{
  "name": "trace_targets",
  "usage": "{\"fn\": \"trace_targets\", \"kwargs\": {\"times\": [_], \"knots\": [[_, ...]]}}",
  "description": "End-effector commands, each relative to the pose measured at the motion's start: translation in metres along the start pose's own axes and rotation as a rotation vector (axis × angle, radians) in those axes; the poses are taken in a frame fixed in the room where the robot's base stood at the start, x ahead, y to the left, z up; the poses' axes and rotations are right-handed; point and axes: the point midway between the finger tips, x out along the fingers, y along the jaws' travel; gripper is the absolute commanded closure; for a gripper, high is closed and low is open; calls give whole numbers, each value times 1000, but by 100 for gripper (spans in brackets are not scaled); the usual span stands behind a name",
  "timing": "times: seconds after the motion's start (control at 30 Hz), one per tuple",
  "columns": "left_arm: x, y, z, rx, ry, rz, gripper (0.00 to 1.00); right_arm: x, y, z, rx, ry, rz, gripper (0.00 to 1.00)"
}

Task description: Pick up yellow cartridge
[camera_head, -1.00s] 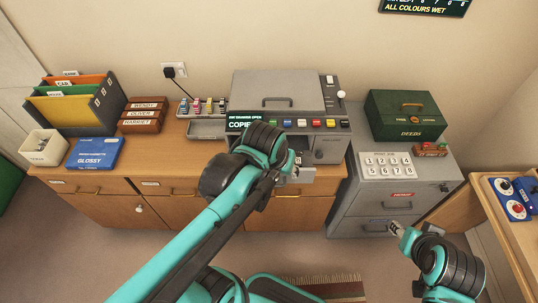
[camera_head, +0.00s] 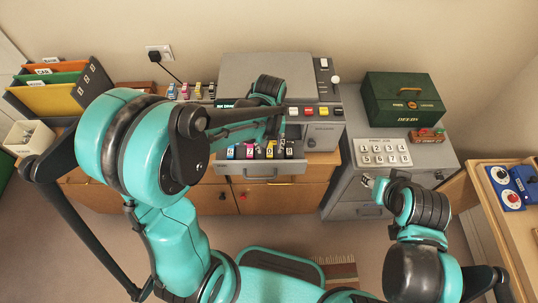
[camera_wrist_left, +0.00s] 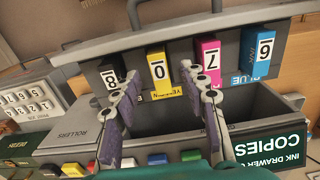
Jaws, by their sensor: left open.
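The yellow cartridge (camera_wrist_left: 158,75), marked 0, stands in the copier's open ink drawer (camera_wrist_left: 150,40). It also shows in the head view (camera_head: 270,153). A black cartridge (camera_wrist_left: 112,75) is on one side of it, and a magenta cartridge (camera_wrist_left: 208,60) and a blue cartridge (camera_wrist_left: 262,50) on the other. My left gripper (camera_wrist_left: 160,90) is open, with its fingertips apart on either side of the yellow cartridge's end; contact cannot be told. In the head view the left arm reaches down over the drawer. My right gripper (camera_head: 374,184) is low beside the grey cabinet, its jaws too small to read.
The copier (camera_head: 265,75) with its row of coloured buttons stands behind the drawer. A tray of more cartridges (camera_head: 190,91) is left of it. A green deeds box (camera_head: 403,98) and a number pad (camera_head: 382,153) sit on the cabinet at right.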

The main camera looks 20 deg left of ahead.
Motion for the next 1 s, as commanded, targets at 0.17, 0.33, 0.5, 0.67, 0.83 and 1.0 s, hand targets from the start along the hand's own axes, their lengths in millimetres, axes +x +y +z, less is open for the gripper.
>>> {"fn": "trace_targets", "kwargs": {"times": [0.17,0.33,0.5,0.67,0.83,1.0], "knots": [[26,0,0,0,1,0,57,10,0,7,0,0,0,60],[29,0,0,0,1,0,57,10,0,7,0,0,0,60],[28,0,0,1,1,0,70,9,0,7,0,0,0,60],[28,0,0,1,1,0,100,9,0,7,0,0,0,60],[28,0,0,1,1,0,100,9,0,7,0,0,0,60],[25,0,0,1,1,0,100,8,0,6,0,0,0,60]]}}
